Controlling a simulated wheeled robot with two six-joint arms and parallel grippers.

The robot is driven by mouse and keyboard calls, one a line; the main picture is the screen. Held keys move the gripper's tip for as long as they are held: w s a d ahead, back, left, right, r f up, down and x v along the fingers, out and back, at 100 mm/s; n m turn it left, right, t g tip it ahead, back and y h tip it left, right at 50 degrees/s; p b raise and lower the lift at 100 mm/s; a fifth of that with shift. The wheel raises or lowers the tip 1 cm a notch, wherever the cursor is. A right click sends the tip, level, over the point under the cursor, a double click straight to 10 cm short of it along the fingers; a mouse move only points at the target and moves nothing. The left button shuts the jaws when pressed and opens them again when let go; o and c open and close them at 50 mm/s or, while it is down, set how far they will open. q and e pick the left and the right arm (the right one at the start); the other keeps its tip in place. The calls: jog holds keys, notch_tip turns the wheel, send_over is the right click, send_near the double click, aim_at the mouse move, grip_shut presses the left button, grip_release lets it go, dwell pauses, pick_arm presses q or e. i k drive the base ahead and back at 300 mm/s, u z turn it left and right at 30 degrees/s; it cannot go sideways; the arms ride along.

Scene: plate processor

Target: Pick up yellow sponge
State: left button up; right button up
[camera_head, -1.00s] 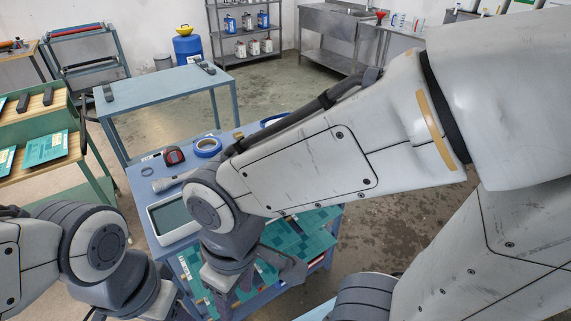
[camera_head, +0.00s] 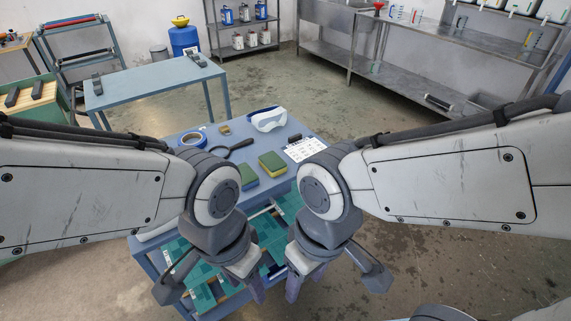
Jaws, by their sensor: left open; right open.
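A sponge with a green top and yellow side (camera_head: 272,164) lies on the blue table.
On the blue table (camera_head: 170,135) are a magnifying glass (camera_head: 231,149), blue tape (camera_head: 192,139), a small yellowish item (camera_head: 225,130), white goggles (camera_head: 269,119) and a paper sheet (camera_head: 301,150). Teal panels (camera_head: 270,236) lie on the shelf below. Open floor (camera_head: 420,250) is at the right.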

aim_at(273, 164)
jog(key=k, duration=0.3)
jog(key=z, duration=0.85)
jog(key=i, duration=0.85)
jog(key=u, duration=0.65)
jog(key=i, duration=0.75)
jog(key=u, duration=0.65)
